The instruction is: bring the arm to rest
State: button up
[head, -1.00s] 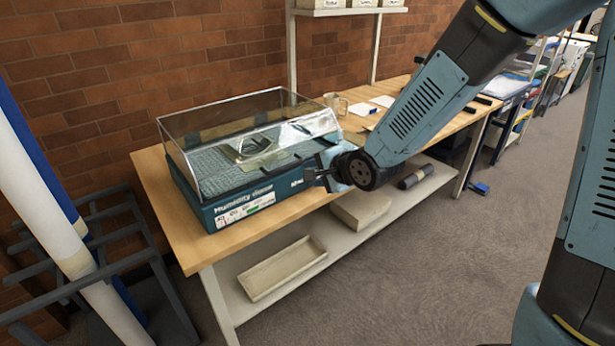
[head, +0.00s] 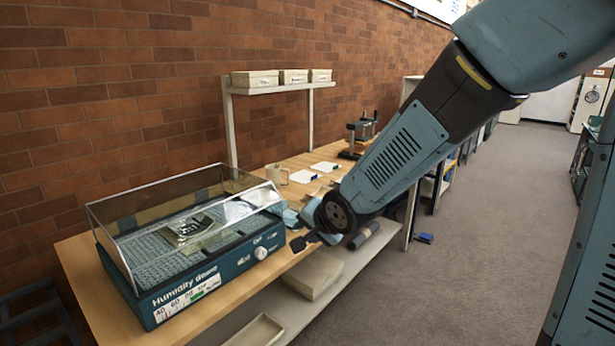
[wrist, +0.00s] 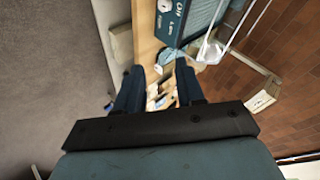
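My arm reaches down from the upper right. My gripper (head: 304,242) hangs at the front edge of the wooden bench (head: 85,262), just right of the humidity dome (head: 165,285), apart from its knob (head: 261,253). In the wrist view my gripper's two dark fingers (wrist: 159,88) stand apart with nothing held between them. The humidity dome is a teal box with a clear lid, which looks closed. A flat piece (head: 190,228) lies inside on the mesh. Part of the dome and its knob show at the top of the wrist view (wrist: 182,28).
A mug (head: 276,174), papers with pens (head: 326,167) and a small press (head: 362,135) stand farther back on the bench. Boxes line a wall shelf (head: 258,87). A box (head: 314,275) and a tray (head: 256,331) sit on the lower shelf.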

jog(key=s+d+r+n+h, duration=0.1)
jog(key=s+d+r+h, duration=0.2)
jog(key=d, duration=0.5)
jog(key=s+d+r+n+h, duration=0.2)
jog(key=s+d+r, duration=0.25)
jog(key=d, duration=0.35)
jog(key=s+d+r+n+g, duration=0.2)
jog(key=s+d+r, duration=0.2)
jog(key=s+d, duration=0.4)
jog(key=s, duration=0.4)
jog(key=shift+d+r+n+g, duration=0.25)
jog(key=shift+r+n+g, duration=0.05)
jog(key=shift+r+g, duration=0.1)
jog(key=shift+a, duration=0.15)
